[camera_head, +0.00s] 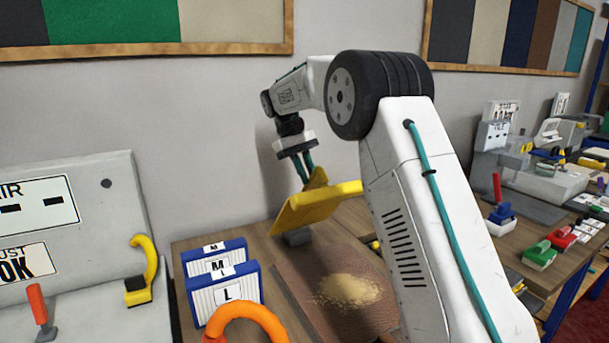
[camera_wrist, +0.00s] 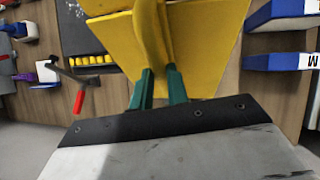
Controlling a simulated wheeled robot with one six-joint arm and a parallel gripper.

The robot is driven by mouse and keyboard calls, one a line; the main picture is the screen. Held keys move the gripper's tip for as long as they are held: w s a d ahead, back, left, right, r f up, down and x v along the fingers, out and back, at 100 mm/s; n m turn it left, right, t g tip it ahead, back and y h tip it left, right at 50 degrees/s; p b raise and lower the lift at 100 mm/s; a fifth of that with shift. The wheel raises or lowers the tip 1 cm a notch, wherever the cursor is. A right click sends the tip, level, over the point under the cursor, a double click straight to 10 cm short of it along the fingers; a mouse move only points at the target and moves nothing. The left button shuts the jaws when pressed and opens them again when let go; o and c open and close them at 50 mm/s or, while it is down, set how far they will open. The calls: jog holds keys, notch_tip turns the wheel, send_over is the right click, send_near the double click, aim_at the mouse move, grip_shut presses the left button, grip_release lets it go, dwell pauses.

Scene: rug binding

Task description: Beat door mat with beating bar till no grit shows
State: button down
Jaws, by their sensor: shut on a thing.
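A brown mat (camera_head: 322,318) lies on the wooden table, with a pile of tan grit (camera_head: 348,290) on its middle. My gripper (camera_head: 311,182) is shut on the handle of a broad, flat yellow tool (camera_head: 312,208), held tilted behind the mat. I cannot tell whether the tool touches the table. In the wrist view my gripper (camera_wrist: 162,78) has its green fingers on the yellow handle, and the tool's plate (camera_wrist: 205,50) spreads beyond them. I cannot make out a separate beating bar. My arm hides the mat's right side.
Another bench with tools (camera_head: 540,252) is at the right. The wall is close behind.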

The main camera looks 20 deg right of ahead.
jog(key=c, duration=1.4)
grip_release()
jog(key=shift+o, duration=0.2)
jog(key=shift+r, duration=0.1)
jog(key=shift+r, duration=0.3)
jog(key=r, duration=0.3)
jog(key=shift+s, duration=0.2)
jog(key=r, duration=0.1)
send_over(309, 203)
jog(key=s+d, duration=0.2)
jog(key=d, duration=0.2)
jog(key=shift+d+r, duration=0.1)
jog(key=shift+c, duration=0.4)
